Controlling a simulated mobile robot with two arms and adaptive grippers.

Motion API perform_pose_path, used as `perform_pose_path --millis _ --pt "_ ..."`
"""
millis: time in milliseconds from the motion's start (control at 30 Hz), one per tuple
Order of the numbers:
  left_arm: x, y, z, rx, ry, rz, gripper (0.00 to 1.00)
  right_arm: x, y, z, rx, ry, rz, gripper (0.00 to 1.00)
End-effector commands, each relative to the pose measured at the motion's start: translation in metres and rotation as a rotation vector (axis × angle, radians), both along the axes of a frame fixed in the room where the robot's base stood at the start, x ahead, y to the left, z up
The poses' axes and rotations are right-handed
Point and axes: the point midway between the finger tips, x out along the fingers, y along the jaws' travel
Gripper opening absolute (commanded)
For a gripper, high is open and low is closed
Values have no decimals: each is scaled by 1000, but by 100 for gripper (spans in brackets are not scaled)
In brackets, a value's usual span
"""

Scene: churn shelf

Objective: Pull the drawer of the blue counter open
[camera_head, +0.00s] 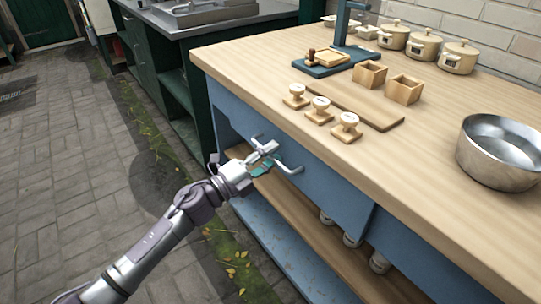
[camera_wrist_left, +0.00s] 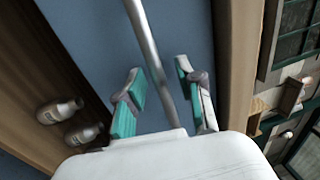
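The blue counter (camera_head: 440,262) has a wooden top, and its blue drawer front (camera_head: 335,192) sits under the top's edge and looks flush. A metal bar handle (camera_head: 292,170) is mounted on the drawer front. My left gripper (camera_head: 264,162) is at the handle. In the left wrist view, the handle bar (camera_wrist_left: 148,45) runs between the two teal-padded fingers of my left gripper (camera_wrist_left: 159,82). The fingers are apart, with gaps visible beside the bar. The blue drawer front (camera_wrist_left: 90,35) fills the background there. My right gripper is out of view.
On the countertop (camera_head: 420,165) are wooden stamps (camera_head: 320,108), small wooden boxes (camera_head: 370,74), lidded pots (camera_head: 459,56) and a metal bowl (camera_head: 500,155). Bottles (camera_head: 352,240) stand on the shelf below the drawer. Paved floor (camera_head: 70,190) lies open to the left.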

Motion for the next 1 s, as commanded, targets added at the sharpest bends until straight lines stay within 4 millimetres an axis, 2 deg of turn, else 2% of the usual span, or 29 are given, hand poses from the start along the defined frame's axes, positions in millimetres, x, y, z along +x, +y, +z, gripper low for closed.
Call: perform_pose_path --millis 233,467,1000 --pt "0 -1 1 -1 -1 0 37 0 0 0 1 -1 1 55" --pt "0 -1 1 -1 0 0 0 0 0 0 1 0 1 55" --pt "-3 4 0 -1 1 0 0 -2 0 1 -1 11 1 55"
